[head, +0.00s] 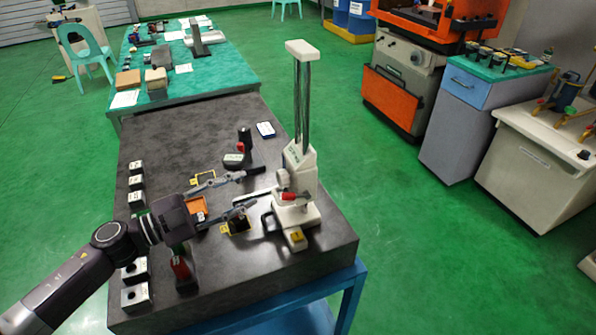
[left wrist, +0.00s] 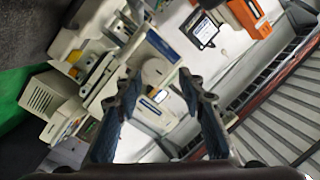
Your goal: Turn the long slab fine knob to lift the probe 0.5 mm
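A tall white height gauge (head: 300,160) with two upright rods stands near the right edge of the dark stone slab (head: 190,115). A red knob or lever (head: 290,196) is on its lower body, and a yellow-marked block (head: 296,237) is at its foot. I cannot tell which part is the long slab fine knob. My left gripper (head: 254,187) is open, its fingers pointing at the gauge from the left, apparently short of it. In the left wrist view the open fingers (left wrist: 158,78) frame a pale rounded part (left wrist: 156,73); contact cannot be made out. My right gripper is out of view.
An orange tray (head: 196,208) and a black-and-yellow item (head: 237,224) lie near my left gripper. A dark stand with a red part (head: 240,150) is behind it. Several small white-topped blocks (head: 136,183) line the slab's left side. The slab's far part is clear.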

